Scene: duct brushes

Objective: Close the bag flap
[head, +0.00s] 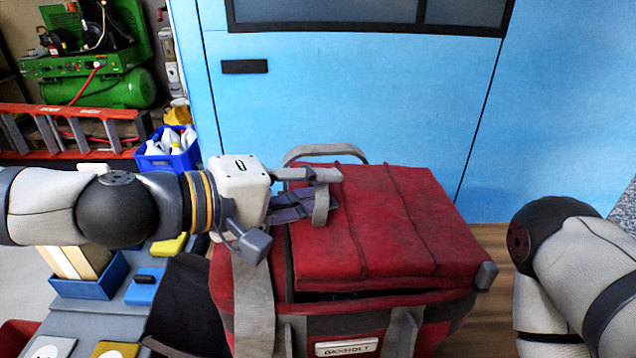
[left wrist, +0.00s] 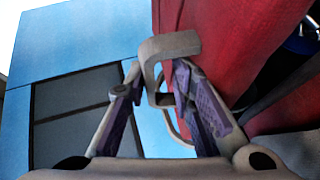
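The red bag (head: 448,325) stands in front of me with its red flap (head: 375,215) lying over most of the top. A dark gap shows under the flap's front edge. A grey strap loop (head: 321,205) is at the flap's left side. My left gripper (head: 308,200) is over the bag's left part, at this loop. In the left wrist view its fingers (left wrist: 157,75) are apart, with the grey loop (left wrist: 168,46) at the fingertips, nearer the right finger. The red flap also shows there (left wrist: 235,35). My right arm is at the right; its gripper is out of view.
A blue cabinet wall (head: 350,100) stands behind the bag. A grey handle (head: 325,150) rises at the bag's back. Left of the bag are a blue bin (head: 90,285), a blue crate of bottles (head: 168,152), and an orange ladder (head: 70,115).

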